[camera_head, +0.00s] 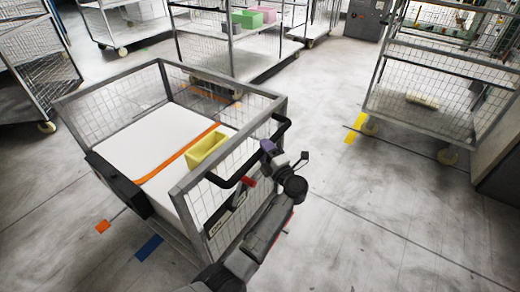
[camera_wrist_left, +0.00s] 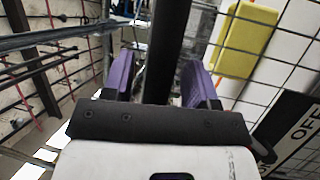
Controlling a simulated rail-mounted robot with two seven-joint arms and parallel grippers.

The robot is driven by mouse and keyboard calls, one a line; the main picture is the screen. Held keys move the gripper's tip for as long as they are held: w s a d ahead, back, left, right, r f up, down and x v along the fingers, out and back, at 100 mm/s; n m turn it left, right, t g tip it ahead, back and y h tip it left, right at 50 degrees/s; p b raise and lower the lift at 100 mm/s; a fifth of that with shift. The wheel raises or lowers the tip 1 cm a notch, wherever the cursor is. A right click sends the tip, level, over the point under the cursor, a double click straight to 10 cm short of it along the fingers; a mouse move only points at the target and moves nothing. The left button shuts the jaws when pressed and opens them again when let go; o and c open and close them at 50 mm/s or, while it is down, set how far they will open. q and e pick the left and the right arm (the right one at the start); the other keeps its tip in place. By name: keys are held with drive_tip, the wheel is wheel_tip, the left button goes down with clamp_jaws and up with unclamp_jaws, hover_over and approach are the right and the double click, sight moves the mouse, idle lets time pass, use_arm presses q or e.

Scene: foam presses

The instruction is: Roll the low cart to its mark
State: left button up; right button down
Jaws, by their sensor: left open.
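The low cart (camera_head: 180,190) has mesh walls and a grey frame; it stands in the middle of the head view. Its black handle (camera_head: 282,128) curves out from the right side. My left gripper (camera_head: 267,147) is at this handle, with its purple fingers open. In the left wrist view the black handle bar (camera_wrist_left: 163,50) runs between the two spread fingers (camera_wrist_left: 158,80); I cannot tell whether either touches it. Floor marks show: orange (camera_head: 103,226), blue (camera_head: 149,248) and yellow (camera_head: 356,127). Which one belongs to the cart is unclear. My right gripper is not in view.
The cart carries a white block (camera_head: 160,135) with an orange strap and a yellow bin (camera_head: 206,150). Tall mesh carts stand at the right (camera_head: 430,85), the back (camera_head: 235,50) and the left (camera_head: 40,70). The floor right of the cart is open.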

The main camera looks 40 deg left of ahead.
use_arm(q)
drive_tip(key=shift+w+a, duration=0.1)
drive_tip(key=shift+a, duration=0.15)
clamp_jaws()
idle(0.5)
